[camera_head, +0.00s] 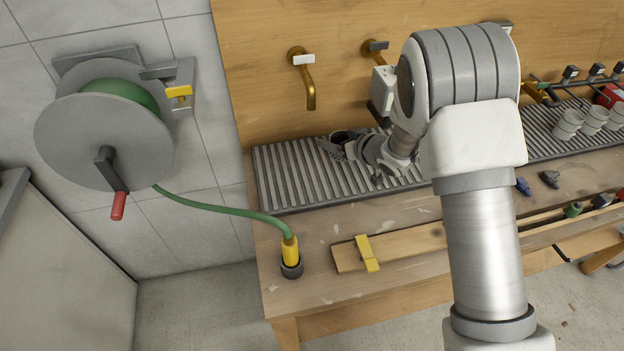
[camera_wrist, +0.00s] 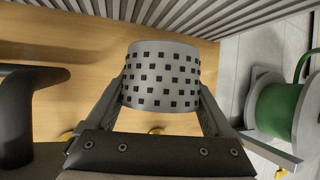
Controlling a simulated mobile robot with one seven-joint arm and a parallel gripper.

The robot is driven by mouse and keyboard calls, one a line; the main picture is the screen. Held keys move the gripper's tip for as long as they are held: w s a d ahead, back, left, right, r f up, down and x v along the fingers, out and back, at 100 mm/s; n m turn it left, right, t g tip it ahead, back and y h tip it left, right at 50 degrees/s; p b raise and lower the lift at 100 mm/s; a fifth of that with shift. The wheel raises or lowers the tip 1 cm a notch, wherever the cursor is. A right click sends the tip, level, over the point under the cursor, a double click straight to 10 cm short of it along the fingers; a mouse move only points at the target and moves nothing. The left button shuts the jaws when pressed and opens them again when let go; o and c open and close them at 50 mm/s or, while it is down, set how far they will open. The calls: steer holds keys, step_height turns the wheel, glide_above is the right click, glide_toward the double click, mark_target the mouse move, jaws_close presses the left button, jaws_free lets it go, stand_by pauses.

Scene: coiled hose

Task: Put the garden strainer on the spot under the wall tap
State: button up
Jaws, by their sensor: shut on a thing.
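The garden strainer (camera_wrist: 162,75) is a grey cup with rows of square dark holes. In the wrist view it sits between the two fingers of my gripper (camera_wrist: 162,92), which is shut on it. In the head view my gripper (camera_head: 342,148) is low over the slatted grate (camera_head: 290,180), and a small dark-mouthed part of the strainer (camera_head: 343,134) shows there. I cannot tell whether it touches the grate. A brass wall tap (camera_head: 307,85) with a white handle is above and left of my gripper. A second tap (camera_head: 375,46) is partly hidden by my arm. No marked spot shows.
A hose reel (camera_head: 105,125) hangs at left, its green hose (camera_head: 220,208) running to a yellow fitting (camera_head: 290,252) on the bench. A plank with a yellow clamp (camera_head: 367,253) lies in front. Pale cups (camera_head: 567,123) stand at right. The grate's left end is clear.

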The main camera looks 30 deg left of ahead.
mark_target(305, 167)
steer(key=s+a+n+g+y+b, duration=0.1)
steer(key=s+a+n+g+b, duration=0.15)
steer(key=a, duration=0.55)
steer(key=f, duration=0.9)
steer(key=shift+w+a+b, duration=0.3)
steer(key=shift+w+b, duration=0.1)
steer(key=shift+f, duration=0.25)
steer(key=o, duration=1.1)
steer(key=shift+r, duration=0.15)
